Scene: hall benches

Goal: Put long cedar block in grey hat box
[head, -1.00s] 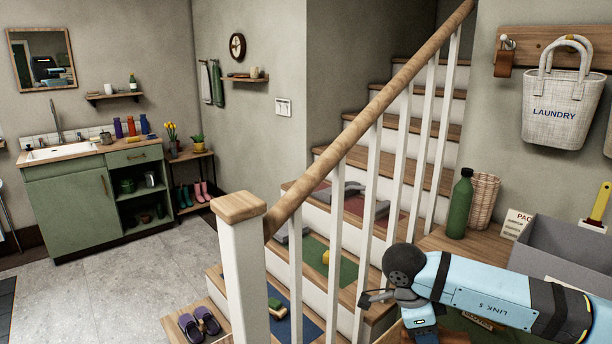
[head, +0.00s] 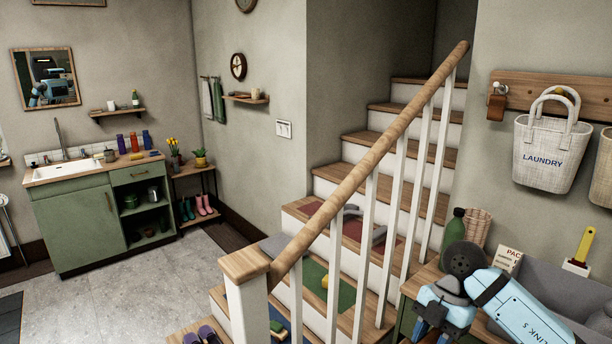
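I cannot pick out a long cedar block for certain. A large open grey box (head: 540,268) stands at the right on a wooden surface, partly hidden by my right arm. I cannot tell whether it is the grey hat box. My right arm crosses in front of it from the lower right, bent downward at a dark joint. The arm's end is at the bottom edge, and I cannot make out whether its gripper is open or shut. My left gripper is not in view.
A stair rail (head: 370,155) with white balusters runs between me and the steps. A green bottle (head: 454,228), a wicker basket (head: 477,227) and a sign (head: 507,260) stand near my arm. A green sink cabinet (head: 75,225) is at the far left, beyond open floor.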

